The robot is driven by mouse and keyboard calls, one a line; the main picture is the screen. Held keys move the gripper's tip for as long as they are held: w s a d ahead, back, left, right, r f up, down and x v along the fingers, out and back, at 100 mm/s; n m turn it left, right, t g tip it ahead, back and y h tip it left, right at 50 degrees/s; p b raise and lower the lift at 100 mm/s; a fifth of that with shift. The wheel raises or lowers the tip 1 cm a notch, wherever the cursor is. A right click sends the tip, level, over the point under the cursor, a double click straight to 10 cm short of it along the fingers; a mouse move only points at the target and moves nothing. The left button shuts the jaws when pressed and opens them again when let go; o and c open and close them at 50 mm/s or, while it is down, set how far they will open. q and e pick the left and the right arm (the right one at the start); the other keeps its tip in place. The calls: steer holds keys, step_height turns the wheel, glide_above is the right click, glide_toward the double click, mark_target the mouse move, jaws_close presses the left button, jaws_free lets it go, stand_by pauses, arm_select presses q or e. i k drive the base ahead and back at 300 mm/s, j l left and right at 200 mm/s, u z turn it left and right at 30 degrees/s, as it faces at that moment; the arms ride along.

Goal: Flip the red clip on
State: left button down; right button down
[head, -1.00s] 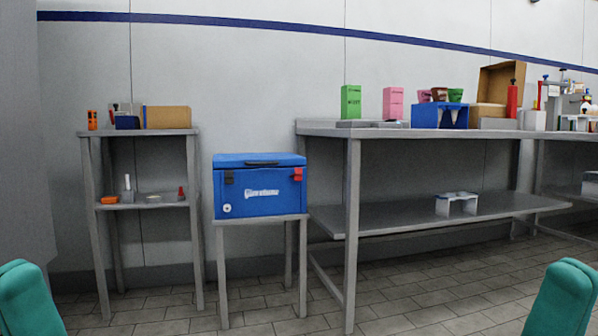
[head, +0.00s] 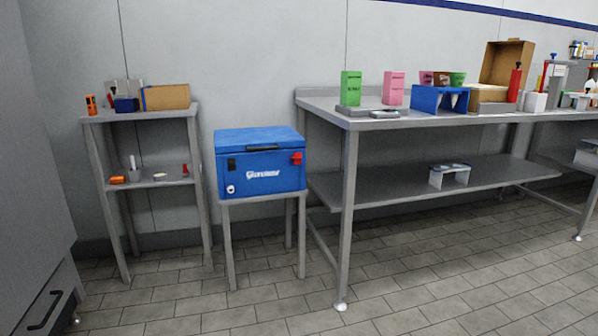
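The red clip (head: 296,158) is on the upper right of the front face of a blue box (head: 262,178), just under the lid edge. It is small here and I cannot tell its position on the latch. A dark clip (head: 231,164) is at the upper left of the same face, and a dark handle (head: 263,147) is at the lid's front edge. The lid looks closed. The box stands on a small grey metal stand (head: 262,199). Neither of my grippers is in view.
A grey two-level shelf (head: 150,115) with small items stands left of the box. A long metal table (head: 430,130) with coloured boxes stands to the right. A grey cabinet (head: 35,150) is at the near left. The tiled floor (head: 390,295) in front is clear.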

mark_target(297, 158)
steer(key=i+u, duration=0.15)
steer(key=i, duration=0.45)
steer(key=i+l+u, duration=0.15)
steer(key=i, duration=0.4)
steer(key=i+l+u, duration=0.15)
steer(key=i, duration=0.45)
